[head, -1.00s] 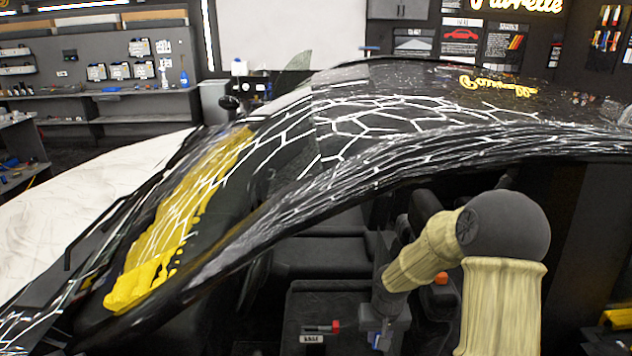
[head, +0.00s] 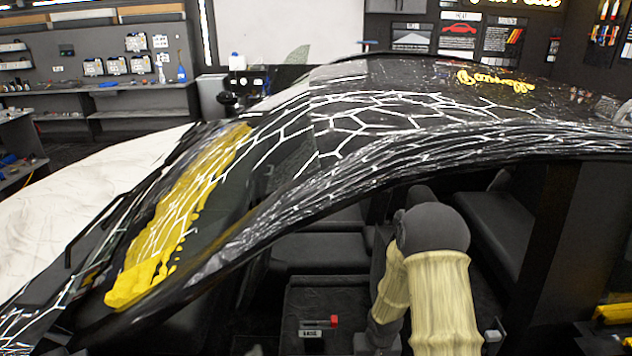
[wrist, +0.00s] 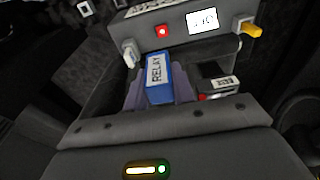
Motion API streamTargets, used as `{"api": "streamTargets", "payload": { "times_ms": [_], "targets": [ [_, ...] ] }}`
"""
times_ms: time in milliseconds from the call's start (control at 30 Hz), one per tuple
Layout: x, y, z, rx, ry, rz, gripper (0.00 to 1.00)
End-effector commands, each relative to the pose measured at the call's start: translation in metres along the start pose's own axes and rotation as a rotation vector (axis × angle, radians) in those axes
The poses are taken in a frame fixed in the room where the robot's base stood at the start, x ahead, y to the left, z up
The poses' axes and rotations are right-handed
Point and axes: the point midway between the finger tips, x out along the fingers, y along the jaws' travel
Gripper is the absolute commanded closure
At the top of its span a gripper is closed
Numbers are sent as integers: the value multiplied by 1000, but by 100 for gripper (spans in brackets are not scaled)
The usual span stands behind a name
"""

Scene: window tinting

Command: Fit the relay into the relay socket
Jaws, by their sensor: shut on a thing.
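The relay (wrist: 158,80) is a blue block with a white label reading "RELAY". In the wrist view it is between the two grey-purple fingers of my gripper (wrist: 158,92), which is shut on it. A dark block with a small white label (wrist: 222,83) and a red part lies just to the right of the gripper. It also shows in the head view as a small labelled piece (head: 311,333) on the console, left of my arm. I cannot tell whether this is the relay socket. In the head view my arm hides the relay and the fingertips.
A grey box with a red button and lit display (wrist: 203,20) stands beyond the relay, with a yellow-orange plug (wrist: 250,29) at its right. The car's patterned roof (head: 400,110) arches over the interior. Dark seats (head: 318,252) lie beyond the console.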

Motion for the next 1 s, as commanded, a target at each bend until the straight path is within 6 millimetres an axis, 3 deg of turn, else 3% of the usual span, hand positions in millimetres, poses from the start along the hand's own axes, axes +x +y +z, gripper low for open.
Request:
{"api": "streamTargets", "payload": {
  "times_ms": [100, 200, 533, 667, 767, 1000],
  "targets": [
    [24, 4, 11, -8, 2, 15, 100],
    [32, 6, 14, -10, 9, 20, 100],
    [33, 7, 14, -9, 11, 21, 100],
    [43, 6, 17, -9, 7, 19, 100],
    [63, 5, 24, -6, 1, 14, 100],
    [132, 6, 52, -3, -2, 13, 100]
  ]
}}
